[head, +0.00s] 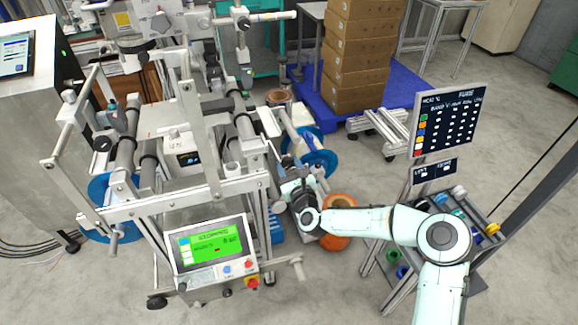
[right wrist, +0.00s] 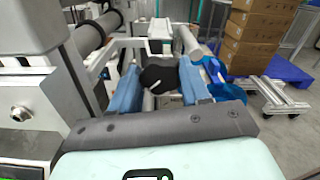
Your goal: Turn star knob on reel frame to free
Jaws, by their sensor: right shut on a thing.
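The reel frame (head: 160,205) is a light grey metal machine with rollers and rails, filling the left and middle of the head view. My right gripper (head: 287,165) is at its right side, reached in from the lower right. In the right wrist view, its two blue fingers stand on either side of a black knob (right wrist: 158,76) and are shut on it. The knob's lobes are partly hidden by the fingers, and its turn position cannot be told. In the head view the gripper largely covers the knob. My left gripper is not in view.
A blue reel (head: 319,164) sits just behind my right gripper. A control panel with a green screen (head: 212,246) is at the frame's front. A sign (head: 449,121) and a rack of coloured rolls (head: 455,215) stand right. Stacked boxes (head: 358,60) are behind. An orange-brown roll (head: 341,207) is below.

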